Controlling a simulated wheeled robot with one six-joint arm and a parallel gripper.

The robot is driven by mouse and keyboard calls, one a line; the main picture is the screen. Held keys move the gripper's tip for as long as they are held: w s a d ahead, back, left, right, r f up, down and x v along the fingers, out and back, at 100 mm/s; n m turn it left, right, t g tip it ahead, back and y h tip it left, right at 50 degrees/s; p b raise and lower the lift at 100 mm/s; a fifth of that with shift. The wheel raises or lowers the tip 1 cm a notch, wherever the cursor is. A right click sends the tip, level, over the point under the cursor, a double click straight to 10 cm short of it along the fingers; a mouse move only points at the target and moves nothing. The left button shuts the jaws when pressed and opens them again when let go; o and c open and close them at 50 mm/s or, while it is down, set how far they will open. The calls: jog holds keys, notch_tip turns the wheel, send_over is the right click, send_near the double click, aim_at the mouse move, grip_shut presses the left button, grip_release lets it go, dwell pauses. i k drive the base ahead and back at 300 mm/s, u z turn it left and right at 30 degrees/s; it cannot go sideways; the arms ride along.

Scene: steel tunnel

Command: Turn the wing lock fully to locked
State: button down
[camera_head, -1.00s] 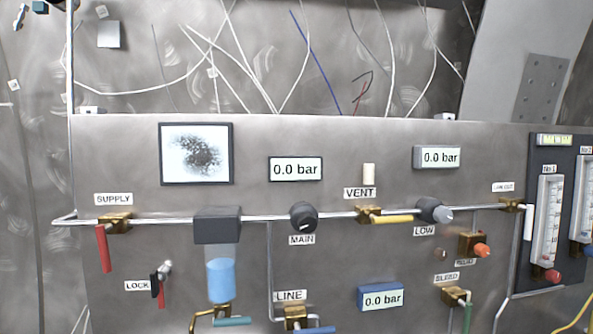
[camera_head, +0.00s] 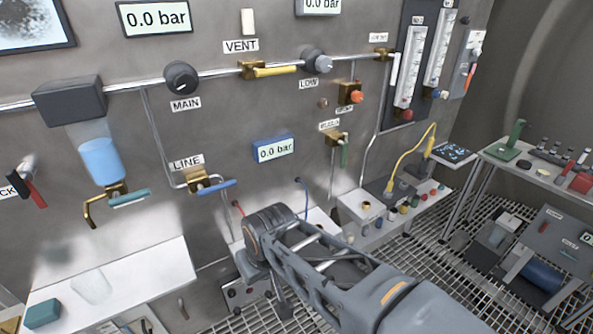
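The wing lock (camera_head: 34,191) is at the far left edge of the head view, on the grey steel panel. It shows a black part, a red wing slanting down to the right and a silvery knob above. The label beside it (camera_head: 8,192) is cut off by the picture edge. How far the lock is turned I cannot tell. My arm comes in from the lower right and bends near the middle, well to the right of the lock. I cannot make out my gripper, so its fingers are not seen.
A blue-filled bowl (camera_head: 102,161) and a teal-handled valve (camera_head: 128,198) are right of the lock. The blue LINE handle (camera_head: 216,187) is farther right. A white shelf (camera_head: 150,280) juts out below. A bench with fittings (camera_head: 385,215) stands right of my arm.

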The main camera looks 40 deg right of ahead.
aim_at(21, 183)
jog(key=u, duration=0.95)
jog(key=i, duration=0.4)
jog(key=u, duration=1.5)
